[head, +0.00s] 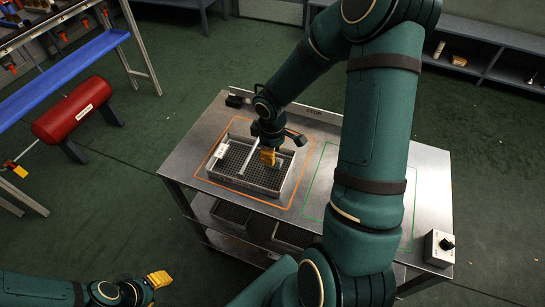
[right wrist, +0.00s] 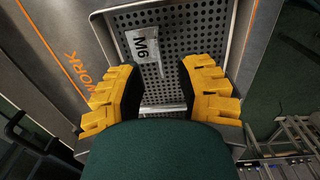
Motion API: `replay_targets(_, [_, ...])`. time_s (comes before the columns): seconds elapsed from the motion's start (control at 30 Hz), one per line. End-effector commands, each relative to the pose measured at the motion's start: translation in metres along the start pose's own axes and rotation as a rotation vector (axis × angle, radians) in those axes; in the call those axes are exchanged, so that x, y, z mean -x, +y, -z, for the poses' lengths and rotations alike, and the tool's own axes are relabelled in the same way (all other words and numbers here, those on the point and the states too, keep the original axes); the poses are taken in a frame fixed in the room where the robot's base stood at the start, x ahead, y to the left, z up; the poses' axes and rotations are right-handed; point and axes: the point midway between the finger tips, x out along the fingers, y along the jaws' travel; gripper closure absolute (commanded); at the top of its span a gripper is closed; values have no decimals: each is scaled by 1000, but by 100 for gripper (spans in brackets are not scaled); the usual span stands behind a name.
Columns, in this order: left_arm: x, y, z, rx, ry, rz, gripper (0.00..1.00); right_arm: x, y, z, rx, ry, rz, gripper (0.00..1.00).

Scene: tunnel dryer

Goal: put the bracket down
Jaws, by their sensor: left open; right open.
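A grey perforated tray (head: 238,180) with a light divider lies inside the orange outline on the metal table. My left gripper (head: 160,279) is open and empty, low at the left, away from the table.
The metal table (head: 195,148) has a green outlined area (head: 325,185) at the right, partly hidden by my right arm. A control box (head: 439,247) sits at its right corner. Lower shelves hold dark trays. A red cylinder (head: 72,110) and blue-topped bench (head: 70,70) stand left.

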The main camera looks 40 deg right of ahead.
Motion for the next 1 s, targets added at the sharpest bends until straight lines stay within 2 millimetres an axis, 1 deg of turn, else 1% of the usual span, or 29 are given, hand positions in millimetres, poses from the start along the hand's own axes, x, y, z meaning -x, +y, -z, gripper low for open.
replay_targets(0.03, [6, 2, 0, 0, -2, 0, 53, 15, 0, 0, 0, 2, -2, 66])
replay_targets(0.2, [15, 6, -1, 1, -6, 0, 53, 45, 0, 0, 0, 1, -2, 66])
replay_targets(0.3, [17, 6, -2, 1, -8, 0, 53, 57, 0, 0, 1, 1, -2, 66])
replay_targets(0.4, [19, 7, -2, 1, -9, 0, 53, 64, 0, 0, 0, 0, 0, 66])
replay_targets(0.53, [19, 7, -2, 1, -10, -1, 53, 67, 0, 0, 1, 0, 0, 66])
replay_targets(1.0, [19, 7, -2, 1, -10, 0, 53, 67, 0, 0, 1, 0, 1, 66])
